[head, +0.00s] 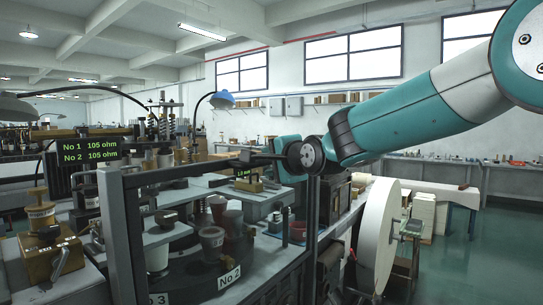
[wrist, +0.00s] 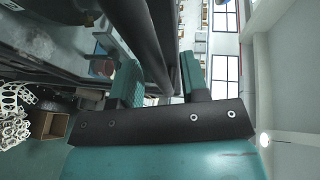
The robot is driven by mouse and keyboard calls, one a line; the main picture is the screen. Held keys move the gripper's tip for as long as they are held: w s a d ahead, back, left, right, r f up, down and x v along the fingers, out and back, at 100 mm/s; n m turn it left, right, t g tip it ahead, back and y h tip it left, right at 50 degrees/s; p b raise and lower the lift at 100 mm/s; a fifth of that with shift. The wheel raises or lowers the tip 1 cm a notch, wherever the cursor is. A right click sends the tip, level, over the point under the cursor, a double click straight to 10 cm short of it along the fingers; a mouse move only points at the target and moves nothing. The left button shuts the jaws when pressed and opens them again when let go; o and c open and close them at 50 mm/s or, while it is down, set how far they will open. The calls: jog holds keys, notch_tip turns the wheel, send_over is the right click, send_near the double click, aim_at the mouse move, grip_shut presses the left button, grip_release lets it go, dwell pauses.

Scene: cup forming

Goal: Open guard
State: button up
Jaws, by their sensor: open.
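The guard is a dark rectangular frame (head: 190,173) across the front of the cup-forming machine, with a grey post on its left side. Cups and the round table show through it. My gripper (head: 272,160) is at the frame's upper right corner, and my arm reaches in from the right. In the wrist view the teal fingers of my gripper (wrist: 160,78) are apart, with a dark bar (wrist: 152,40) running between them. I cannot tell whether either finger touches the bar. My gripper hides part of the frame's corner.
Behind the guard, reddish cups (head: 212,240) stand on the dark round table (head: 190,285). A large white roll (head: 378,235) stands right of the machine. Green floor (head: 480,265) is open at right.

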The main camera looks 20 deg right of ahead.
jog(key=shift+w+a+f, duration=0.1)
jog(key=shift+w, duration=0.3)
jog(key=shift+c, duration=0.5)
grip_shut()
jog(key=b, duration=3)
send_near(262, 288)
jog(key=x, duration=0.5)
jog(key=shift+w, duration=0.1)
jog(key=shift+o, duration=0.5)
grip_release()
jog(key=v, duration=1.7)
jog(key=shift+p, duration=0.4)
